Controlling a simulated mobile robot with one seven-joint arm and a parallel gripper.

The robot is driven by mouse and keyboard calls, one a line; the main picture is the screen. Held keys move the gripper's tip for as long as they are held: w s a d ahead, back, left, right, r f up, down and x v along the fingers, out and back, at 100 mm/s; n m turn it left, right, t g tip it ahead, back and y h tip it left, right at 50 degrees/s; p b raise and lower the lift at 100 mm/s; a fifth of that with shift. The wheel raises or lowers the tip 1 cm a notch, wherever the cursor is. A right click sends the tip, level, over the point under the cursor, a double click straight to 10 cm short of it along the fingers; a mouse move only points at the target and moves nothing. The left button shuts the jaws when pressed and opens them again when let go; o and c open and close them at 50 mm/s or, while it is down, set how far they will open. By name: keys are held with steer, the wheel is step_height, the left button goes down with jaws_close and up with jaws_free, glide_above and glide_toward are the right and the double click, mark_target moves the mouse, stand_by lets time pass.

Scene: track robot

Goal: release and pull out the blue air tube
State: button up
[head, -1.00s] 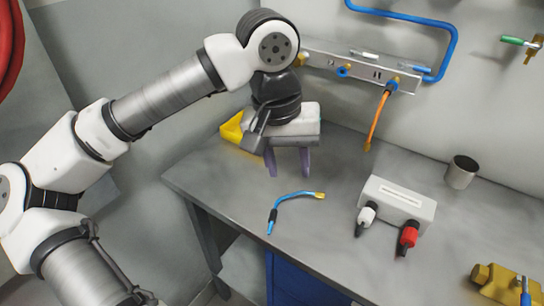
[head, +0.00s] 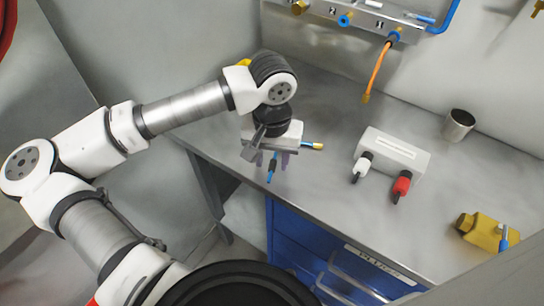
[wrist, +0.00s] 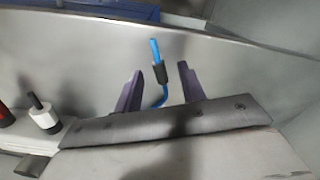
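A short blue air tube (head: 308,145) with a brass end and a black sleeve lies loose on the grey bench. My gripper (head: 272,162) is over it, fingers pointing down, and hides its middle. In the wrist view the tube (wrist: 155,50) shows between the two spread purple fingers of my gripper (wrist: 161,70), with a gap on each side. The gripper is open and holds nothing. The metal manifold (head: 368,22) on the wall has a blue-ringed port (head: 345,20) with no tube in it, and an orange tube (head: 376,72) hangs from another port.
A white box (head: 398,150) with a white and a red plug stands right of my gripper. A metal cup (head: 458,126) and a brass block (head: 488,232) stand farther right. Blue drawers (head: 310,235) are under the bench's front edge. The bench behind the tube is clear.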

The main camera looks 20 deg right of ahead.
steer(key=shift+f, duration=0.55)
jaws_close()
steer(key=shift+s+a+b, duration=0.15)
steer(key=shift+b, duration=0.15)
steer(key=shift+s+a, duration=0.2)
steer(key=shift+a, duration=0.05)
